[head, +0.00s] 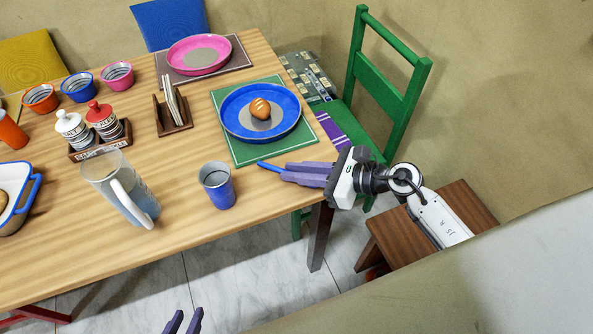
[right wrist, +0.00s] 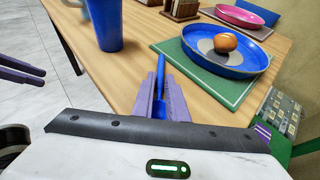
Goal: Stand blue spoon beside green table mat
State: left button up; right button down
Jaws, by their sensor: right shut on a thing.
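The blue spoon (head: 268,166) is between the purple fingers of my right gripper (head: 285,172), at the table's right end. In the right wrist view the spoon (right wrist: 161,72) sticks out past the fingertips (right wrist: 160,98), which are shut on it. Most of the spoon is hidden by the fingers. The green table mat (head: 236,153) lies flat just beyond the spoon and shows in the right wrist view (right wrist: 192,73). The spoon is off the mat's near edge; I cannot tell if it touches the table. My left gripper (head: 183,320) is open and empty, low in front of the table.
A blue cup (head: 217,187) and a clear pitcher (head: 122,190) stand left of my right gripper. A green chair (head: 392,90) is at the table's right end. Bare wood lies between cup and mat.

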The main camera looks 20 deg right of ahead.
jog(key=shift+f, duration=0.2)
jog(key=c, duration=1.8)
grip_release()
jog(key=shift+o, duration=0.2)
jog(key=shift+r, duration=0.1)
jog(key=shift+r, duration=0.3)
jog(key=v, duration=1.2)
jog(key=shift+f+b, duration=0.15)
jog(key=shift+b, duration=0.3)
